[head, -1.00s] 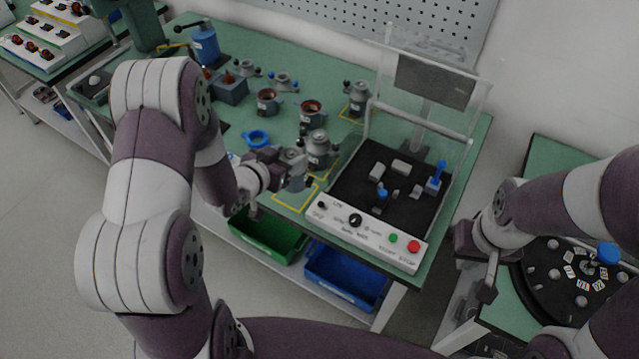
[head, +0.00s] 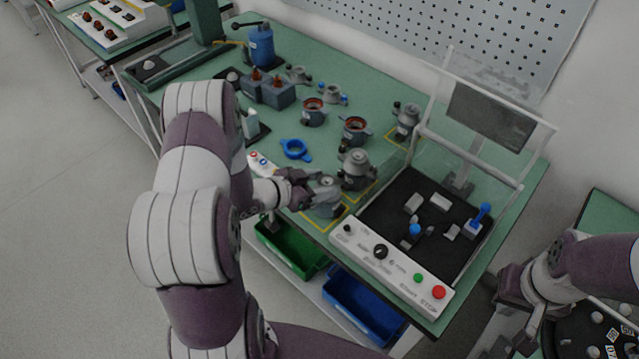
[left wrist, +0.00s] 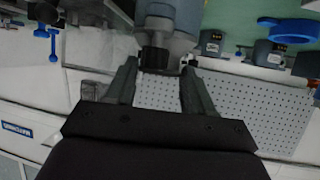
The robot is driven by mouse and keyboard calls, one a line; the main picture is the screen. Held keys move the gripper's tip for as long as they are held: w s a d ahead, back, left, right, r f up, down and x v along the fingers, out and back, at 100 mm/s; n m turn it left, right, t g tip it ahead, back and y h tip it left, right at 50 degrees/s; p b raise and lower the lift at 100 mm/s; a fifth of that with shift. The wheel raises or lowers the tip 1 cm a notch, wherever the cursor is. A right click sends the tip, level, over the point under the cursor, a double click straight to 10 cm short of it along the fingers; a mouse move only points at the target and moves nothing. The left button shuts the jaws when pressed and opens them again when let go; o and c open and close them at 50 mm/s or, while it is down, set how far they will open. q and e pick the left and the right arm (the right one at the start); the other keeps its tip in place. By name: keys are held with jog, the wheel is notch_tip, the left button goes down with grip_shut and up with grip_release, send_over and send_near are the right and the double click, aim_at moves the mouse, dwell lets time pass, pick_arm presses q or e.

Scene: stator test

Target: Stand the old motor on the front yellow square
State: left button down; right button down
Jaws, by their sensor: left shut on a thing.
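My left gripper (head: 312,192) is shut on a grey motor (head: 326,198), taken to be the old motor. The motor looks upright, over or on the front yellow square (head: 322,226); whether its base touches the bench I cannot tell. The motor (left wrist: 172,18) also shows at the top of the left wrist view, beyond the left gripper's fingers (left wrist: 160,85). Its base is out of that view. My right gripper (head: 518,312) hangs at the lower right, away from the bench; its opening is unclear.
Another grey motor (head: 357,165) stands close behind the held one. A further motor (head: 407,118) stands at a back yellow square. The test station (head: 390,259) with a black bed is close on the right. A blue ring (head: 295,149) lies left. Green (head: 290,250) and blue (head: 360,306) bins sit below.

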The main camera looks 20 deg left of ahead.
pick_arm(q)
jog(key=shift+c, duration=2.1)
grip_release()
jog(key=shift+f, duration=0.1)
jog(key=shift+s+a+r, duration=0.15)
jog(key=shift+s+r, duration=0.1)
jog(key=shift+r, duration=0.05)
jog(key=s+a+r+n+g+y, duration=0.2)
jog(key=s+a+r+g+y, duration=0.1)
jog(key=s+a+r+y, duration=0.25)
jog(key=s+d+r+n+g, duration=0.3)
jog(key=s+d+g, duration=0.3)
jog(key=s+d, duration=0.4)
jog(key=shift+s+d+r+n+g+y, duration=0.15)
jog(key=shift+s+d+n+g+y, duration=0.15)
jog(key=shift+s+d+n+y, duration=0.25)
